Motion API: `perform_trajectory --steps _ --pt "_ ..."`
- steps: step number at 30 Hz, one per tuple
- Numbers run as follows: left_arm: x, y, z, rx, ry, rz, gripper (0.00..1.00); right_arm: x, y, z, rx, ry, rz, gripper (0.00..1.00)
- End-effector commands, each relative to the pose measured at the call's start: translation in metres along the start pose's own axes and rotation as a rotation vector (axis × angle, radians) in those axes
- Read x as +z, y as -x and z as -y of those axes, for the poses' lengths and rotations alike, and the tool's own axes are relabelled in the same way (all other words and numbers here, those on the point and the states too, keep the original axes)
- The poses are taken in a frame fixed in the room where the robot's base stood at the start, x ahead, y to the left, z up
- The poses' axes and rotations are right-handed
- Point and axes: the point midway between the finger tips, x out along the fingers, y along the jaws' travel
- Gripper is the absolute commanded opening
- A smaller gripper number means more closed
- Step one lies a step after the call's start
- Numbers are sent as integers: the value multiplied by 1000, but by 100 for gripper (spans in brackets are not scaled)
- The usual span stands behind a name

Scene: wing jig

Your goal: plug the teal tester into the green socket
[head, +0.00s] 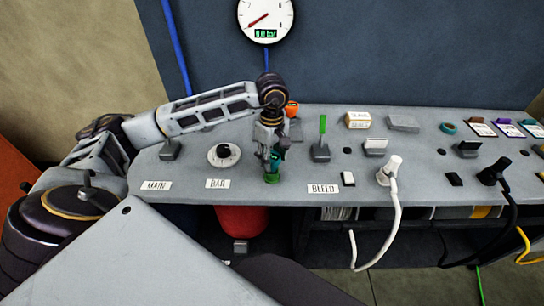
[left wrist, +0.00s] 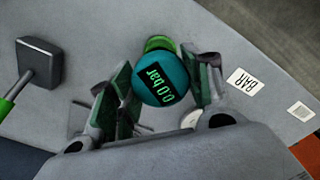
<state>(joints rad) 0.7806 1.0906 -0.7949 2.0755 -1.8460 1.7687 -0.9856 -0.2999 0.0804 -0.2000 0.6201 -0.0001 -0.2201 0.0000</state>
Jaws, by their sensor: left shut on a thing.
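The teal tester (head: 277,157) is between the fingers of my left gripper (head: 270,153), which is shut on it. In the left wrist view the tester (left wrist: 160,80) is a round teal cap whose dark display reads 0.0 bar in green. The green socket (head: 272,178) is at the front edge of the bench, right below the tester. In the left wrist view part of the green socket (left wrist: 160,44) shows past the tester's rim. The tester hides the rest, so I cannot tell whether the two are joined. My right gripper is not in view.
A white plug with cable (head: 390,170) stands farther right. A dial gauge (head: 265,18) hangs on the back wall.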

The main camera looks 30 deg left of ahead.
Motion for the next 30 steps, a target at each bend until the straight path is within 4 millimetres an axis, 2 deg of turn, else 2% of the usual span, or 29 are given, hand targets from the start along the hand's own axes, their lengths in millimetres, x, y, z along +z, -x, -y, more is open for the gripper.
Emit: perform_trajectory --steps 25,26,30 --pt "0 -8 0 1 0 0 27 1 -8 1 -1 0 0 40" --pt "0 -8 0 1 0 0 53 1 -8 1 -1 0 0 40" --pt "0 -8 0 1 0 0 71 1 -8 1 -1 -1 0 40"
